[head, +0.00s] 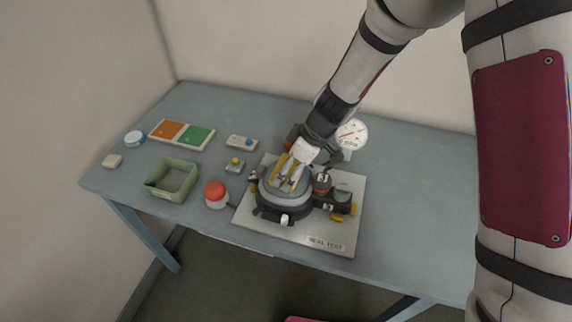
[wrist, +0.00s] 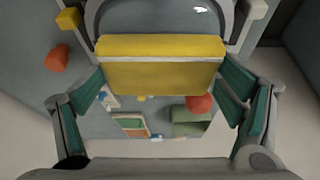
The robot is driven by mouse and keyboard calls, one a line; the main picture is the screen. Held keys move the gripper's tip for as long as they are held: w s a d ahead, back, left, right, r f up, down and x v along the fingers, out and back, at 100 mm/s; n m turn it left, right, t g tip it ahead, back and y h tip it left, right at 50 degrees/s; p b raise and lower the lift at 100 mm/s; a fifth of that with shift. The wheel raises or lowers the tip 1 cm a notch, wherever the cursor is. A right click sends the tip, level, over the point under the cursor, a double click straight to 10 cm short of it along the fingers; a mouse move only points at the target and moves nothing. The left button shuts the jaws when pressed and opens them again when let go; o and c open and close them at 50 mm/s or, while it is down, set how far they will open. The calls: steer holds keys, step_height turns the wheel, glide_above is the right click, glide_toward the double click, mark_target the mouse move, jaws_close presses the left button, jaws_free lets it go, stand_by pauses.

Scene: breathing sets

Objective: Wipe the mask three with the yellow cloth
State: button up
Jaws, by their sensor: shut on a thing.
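The mask (head: 285,200), dark with a grey rim, sits on the pale board marked "SEAL TEST" (head: 342,222). A canister beside it bears a label that seems to read 3 (head: 322,182). The yellow cloth (wrist: 160,75) is a folded pad between the fingers of my gripper (wrist: 162,82). In the head view my gripper (head: 291,174) is low over the mask, and yellow shows at its fingers. In the wrist view a grey curved part of the mask (wrist: 165,18) lies just beyond the cloth. I cannot tell whether cloth and mask touch.
A round dial gauge (head: 351,133) stands behind the board. To the left are a red-topped knob (head: 216,193), a green open tray (head: 152,188), an orange-and-green panel (head: 185,123), a small switch box (head: 242,142) and a round jar (head: 134,138). The table's right side is clear.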

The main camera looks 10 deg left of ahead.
mark_target(300, 176)
steer(key=shift+s+d+f+b, duration=0.1)
steer(key=shift+d+b, duration=0.1)
steer(key=shift+d, duration=0.75)
steer(key=shift+s+d+f+b, duration=0.1)
steer(key=shift+d+b, duration=0.1)
steer(key=shift+d, duration=0.7)
steer(key=shift+w+a+b, duration=0.15)
steer(key=shift+a+b, duration=0.1)
steer(key=shift+a, duration=1.05)
steer(key=shift+w+a+b, duration=0.15)
steer(key=shift+a+b, duration=0.05)
steer(key=shift+a, duration=1.1)
steer(key=shift+w+a+r, duration=0.1)
steer(key=shift+w+a, duration=0.1)
steer(key=shift+a, duration=1.1)
steer(key=shift+a+r, duration=0.1)
steer(key=shift+r+p, duration=0.85)
steer(key=shift+r, duration=2.05)
